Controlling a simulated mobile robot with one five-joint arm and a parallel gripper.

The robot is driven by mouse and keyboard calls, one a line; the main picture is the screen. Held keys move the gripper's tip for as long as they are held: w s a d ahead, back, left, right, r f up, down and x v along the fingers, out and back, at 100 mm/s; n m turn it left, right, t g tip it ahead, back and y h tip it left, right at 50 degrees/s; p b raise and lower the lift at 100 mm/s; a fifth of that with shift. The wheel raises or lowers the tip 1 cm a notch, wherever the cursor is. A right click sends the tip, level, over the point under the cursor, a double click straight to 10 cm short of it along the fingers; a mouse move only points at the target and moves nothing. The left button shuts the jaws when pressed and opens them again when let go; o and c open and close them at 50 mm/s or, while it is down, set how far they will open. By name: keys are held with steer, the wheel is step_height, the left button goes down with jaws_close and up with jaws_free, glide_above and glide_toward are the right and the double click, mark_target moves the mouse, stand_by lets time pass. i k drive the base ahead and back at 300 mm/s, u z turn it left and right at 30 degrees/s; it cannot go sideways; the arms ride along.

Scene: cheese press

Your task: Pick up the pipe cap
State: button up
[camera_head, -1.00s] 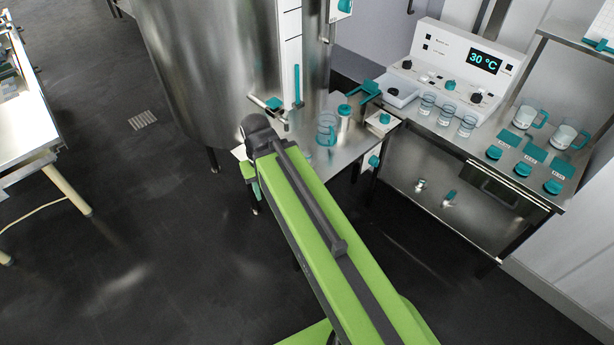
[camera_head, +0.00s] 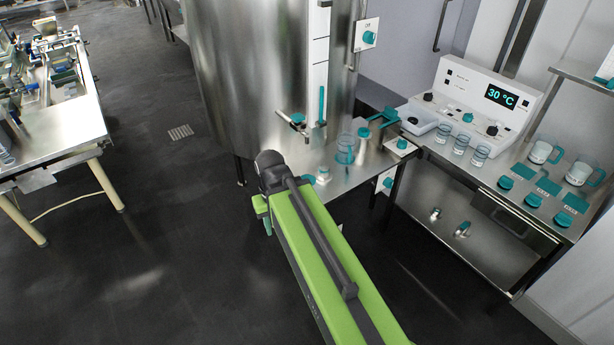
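No pipe cap can be made out for certain. A small white piece with a teal top (camera_head: 323,176) stands on the steel side table (camera_head: 345,182), just right of my arm's far end; it may be the cap, but it is too small to tell. My green arm reaches from the bottom toward the table. My gripper (camera_head: 264,213) is partly in view at the arm's far end, left of the small piece and apart from it in the picture. Its fingers are mostly hidden by the arm, so its opening does not show.
A large steel vat (camera_head: 265,80) stands behind the arm, with a tap (camera_head: 293,121) above the table. A clear teal beaker (camera_head: 345,149) stands on the side table. A control box (camera_head: 473,98) and several jugs and jars occupy the right bench. The dark floor at left is open.

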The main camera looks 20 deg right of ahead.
mark_target(324, 174)
steer(key=u, duration=0.4)
steer(key=i, duration=1)
